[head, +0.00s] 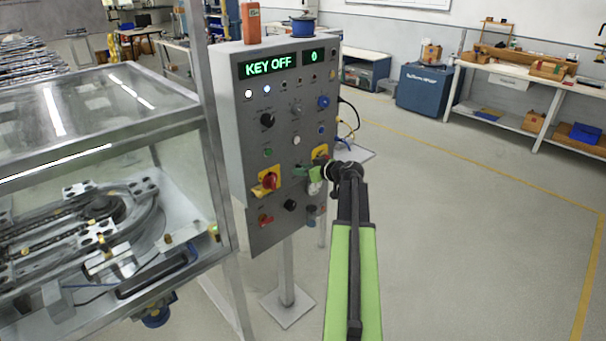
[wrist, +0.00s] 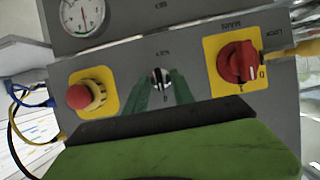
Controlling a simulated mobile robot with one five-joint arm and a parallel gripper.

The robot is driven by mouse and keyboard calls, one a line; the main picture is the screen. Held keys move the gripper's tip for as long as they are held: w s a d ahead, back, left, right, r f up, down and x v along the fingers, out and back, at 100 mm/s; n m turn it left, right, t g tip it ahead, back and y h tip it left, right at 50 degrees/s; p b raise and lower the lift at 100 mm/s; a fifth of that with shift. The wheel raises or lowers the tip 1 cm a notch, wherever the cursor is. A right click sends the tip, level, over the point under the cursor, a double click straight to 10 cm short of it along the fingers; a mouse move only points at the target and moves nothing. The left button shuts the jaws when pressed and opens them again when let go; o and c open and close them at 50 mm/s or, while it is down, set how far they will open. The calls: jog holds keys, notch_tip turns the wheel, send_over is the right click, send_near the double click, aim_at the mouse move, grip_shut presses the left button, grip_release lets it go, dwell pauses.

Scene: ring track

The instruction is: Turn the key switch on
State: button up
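The grey control panel (head: 282,115) stands upright, and its green display (head: 275,64) reads "KEY OFF" and "0". In the wrist view, which shows the panel upside down, the small round metal key switch (wrist: 160,79) sits between a red mushroom button and a red rotary switch. My gripper (head: 303,170) is at the panel's lower middle; in the wrist view its green fingers (wrist: 161,90) are apart, one on each side of the key switch. I cannot tell whether they touch it. In the head view my gripper hides the key switch.
The red rotary switch (wrist: 238,62) and red mushroom button (wrist: 84,96) on yellow plates flank the fingers. A gauge (wrist: 83,14) is nearby. A glass-covered track machine (head: 95,190) stands left of the panel. The floor (head: 460,240) to the right is clear.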

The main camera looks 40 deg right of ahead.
grip_shut()
dwell(0.5)
jog(key=shift+d+f+m+t+y+b, duration=0.1)
jog(key=shift+d+m+t+y+b, duration=0.1)
jog(key=shift+m+y+b, duration=0.9)
jog(key=shift+d+f+m+t+y+b, duration=0.15)
jog(key=shift+m+y+b, duration=0.4)
jog(key=shift+m, duration=1.1)
jog(key=shift+d+f+m+t+y+b, duration=0.1)
jog(key=shift+m+t+y+b, duration=0.15)
jog(key=shift+m+y+b, duration=0.85)
jog(key=shift+r+m, duration=0.1)
jog(key=shift+m, duration=0.35)
grip_release()
